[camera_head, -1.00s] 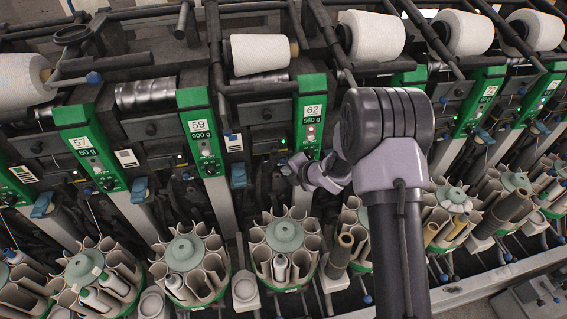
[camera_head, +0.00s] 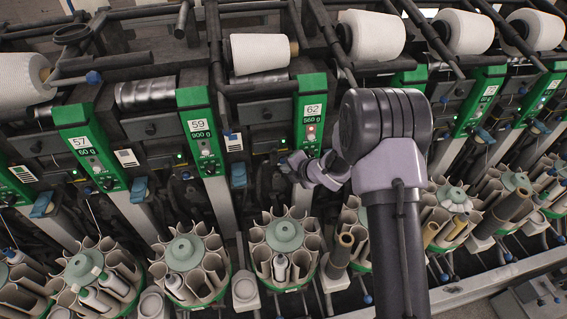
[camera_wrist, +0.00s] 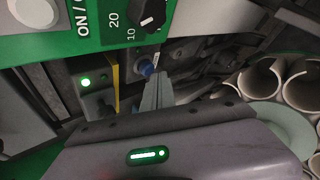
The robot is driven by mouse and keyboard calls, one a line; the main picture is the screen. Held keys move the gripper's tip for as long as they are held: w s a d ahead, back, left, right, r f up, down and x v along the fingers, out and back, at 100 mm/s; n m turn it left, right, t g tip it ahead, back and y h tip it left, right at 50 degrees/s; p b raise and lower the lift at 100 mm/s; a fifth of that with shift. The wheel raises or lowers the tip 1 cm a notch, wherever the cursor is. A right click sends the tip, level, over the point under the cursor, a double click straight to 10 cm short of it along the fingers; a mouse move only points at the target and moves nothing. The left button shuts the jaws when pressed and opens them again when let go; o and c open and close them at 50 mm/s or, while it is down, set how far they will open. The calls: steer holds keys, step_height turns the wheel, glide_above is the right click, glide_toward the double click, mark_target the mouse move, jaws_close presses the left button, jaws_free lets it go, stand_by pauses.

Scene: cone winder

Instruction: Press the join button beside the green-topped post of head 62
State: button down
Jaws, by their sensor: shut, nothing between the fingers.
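Below the panel, a blue button (camera_wrist: 146,68) sits on a dark grey plate. My gripper (camera_wrist: 157,84) is shut and empty, its fingertips right at the blue button; I cannot tell whether they touch it. In the head view my gripper (camera_head: 288,163) is at the post's lower left; the button is not clear there.
A lit green lamp (camera_wrist: 86,82) and a yellow strip (camera_wrist: 112,82) are left of the fingers. A round magazine of tubes (camera_head: 284,236) stands below my gripper. The post of head 59 (camera_head: 201,130) is to the left. Yarn cones (camera_head: 260,53) sit above.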

steer(key=shift+w+a, duration=0.1)
steer(key=shift+w, duration=0.35)
stand_by(0.7)
steer(key=shift+s, duration=0.1)
steer(key=shift+s+d+b, duration=0.2)
steer(key=shift+s+b, duration=0.4)
steer(key=shift+s, duration=0.15)
steer(key=s+b, duration=0.1)
steer(key=s, duration=0.1)
steer(key=s+d+b, duration=0.1)
steer(key=s+b, duration=0.1)
steer(key=s, duration=0.1)
stand_by(0.3)
stand_by(0.5)
